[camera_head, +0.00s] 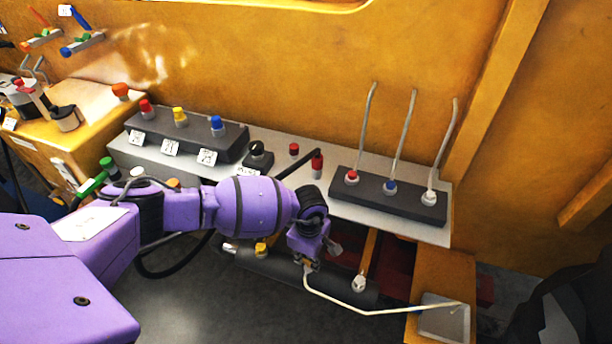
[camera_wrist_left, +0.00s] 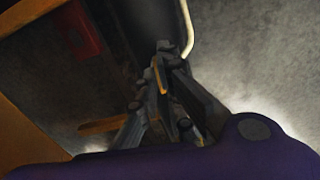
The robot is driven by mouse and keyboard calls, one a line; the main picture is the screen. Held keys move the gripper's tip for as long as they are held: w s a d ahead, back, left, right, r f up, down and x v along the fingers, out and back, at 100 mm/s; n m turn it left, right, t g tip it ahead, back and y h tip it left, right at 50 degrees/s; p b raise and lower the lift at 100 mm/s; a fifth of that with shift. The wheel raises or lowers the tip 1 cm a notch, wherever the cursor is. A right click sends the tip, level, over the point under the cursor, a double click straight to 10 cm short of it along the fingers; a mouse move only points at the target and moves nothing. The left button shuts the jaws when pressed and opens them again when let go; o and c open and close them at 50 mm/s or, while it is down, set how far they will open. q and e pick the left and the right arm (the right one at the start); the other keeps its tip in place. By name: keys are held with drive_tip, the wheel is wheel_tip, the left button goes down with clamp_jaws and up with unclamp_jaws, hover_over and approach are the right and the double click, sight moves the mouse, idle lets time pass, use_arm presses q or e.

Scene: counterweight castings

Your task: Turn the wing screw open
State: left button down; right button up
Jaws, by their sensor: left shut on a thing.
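A dark horizontal cylinder (camera_head: 343,288) lies low in front of the grey bench. It carries a yellow fitting (camera_head: 261,248) near its left end and a pale fitting (camera_head: 359,284) near its right end. My left gripper (camera_head: 308,264) points down at the cylinder between them, its fingers shut. In the left wrist view the fingertips (camera_wrist_left: 164,62) close on a thin orange-yellow piece (camera_wrist_left: 161,78), apparently the wing screw's wing. Most of the screw is hidden by the fingers, so its turn angle cannot be told. My right gripper is not in view.
A cream hose (camera_head: 350,309) runs from beside the gripper to a grey plate (camera_head: 444,318) at the right. Above, the grey bench (camera_head: 300,180) carries button boxes, a knob and a black block with tall levers (camera_head: 398,150). An orange wall stands behind.

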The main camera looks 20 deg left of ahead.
use_arm(q)
drive_tip(key=shift+w+a+r+n, duration=0.1)
drive_tip(key=shift+w+n, duration=0.05)
drive_tip(key=shift+n, duration=0.25)
drive_tip(key=c, duration=1.9)
unclamp_jaws()
drive_tip(key=shift+r, duration=0.1)
wheel_tip(320, 180, up, 12)
drive_tip(key=shift+f, duration=0.1)
